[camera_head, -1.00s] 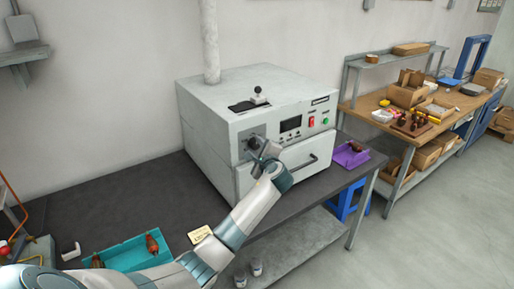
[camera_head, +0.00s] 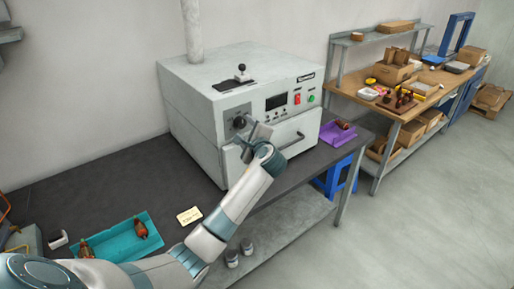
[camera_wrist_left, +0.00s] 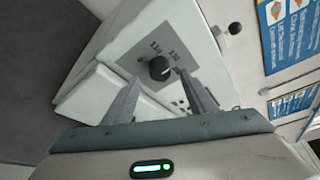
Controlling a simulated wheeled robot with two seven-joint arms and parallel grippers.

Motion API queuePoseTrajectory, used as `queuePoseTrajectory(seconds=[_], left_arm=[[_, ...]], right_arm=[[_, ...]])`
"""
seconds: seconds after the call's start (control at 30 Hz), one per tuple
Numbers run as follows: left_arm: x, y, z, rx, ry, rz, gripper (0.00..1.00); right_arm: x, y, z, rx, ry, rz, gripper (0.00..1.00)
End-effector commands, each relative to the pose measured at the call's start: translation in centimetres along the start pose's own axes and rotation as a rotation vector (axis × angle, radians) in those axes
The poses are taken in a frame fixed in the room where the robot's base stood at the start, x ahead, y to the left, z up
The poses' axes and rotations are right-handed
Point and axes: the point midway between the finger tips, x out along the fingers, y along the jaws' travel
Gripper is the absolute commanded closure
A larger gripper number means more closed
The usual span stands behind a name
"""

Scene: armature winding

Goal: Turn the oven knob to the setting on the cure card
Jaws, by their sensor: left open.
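The oven (camera_head: 190,112) is a pale grey box on the dark bench. Its dark round knob (camera_head: 239,122) sits on a grey plate at the left of the front panel. My right gripper is not in view.
A teal tray (camera_head: 117,238) with brown parts lies at the front left. A purple tray (camera_head: 337,137) stands right of the oven. A wooden workbench (camera_head: 350,87) stands farther right. Bare bench lies left of the oven.

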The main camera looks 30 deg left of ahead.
Motion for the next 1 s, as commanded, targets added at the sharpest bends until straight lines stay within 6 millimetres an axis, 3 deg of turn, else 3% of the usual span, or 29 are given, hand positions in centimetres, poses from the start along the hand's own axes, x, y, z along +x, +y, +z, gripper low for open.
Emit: queuePoseTrajectory(seconds=[0.4, 0.6, 0.8, 1.0], left_arm=[[-8.3, 0.4, -0.3, -0.004, 0.004, 0.000, 0.48], [-11.4, 0.2, -0.2, -0.003, 0.003, 0.001, 0.48], [-12.9, 0.1, 0.0, -0.001, 0.001, 0.001, 0.48], [-13.1, 0.1, 0.0, 0.000, 0.000, 0.002, 0.48]], right_arm=[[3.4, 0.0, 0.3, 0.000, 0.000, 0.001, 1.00], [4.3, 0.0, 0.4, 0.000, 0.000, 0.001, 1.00], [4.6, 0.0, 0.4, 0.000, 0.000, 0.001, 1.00], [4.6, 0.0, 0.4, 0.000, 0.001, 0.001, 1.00]])
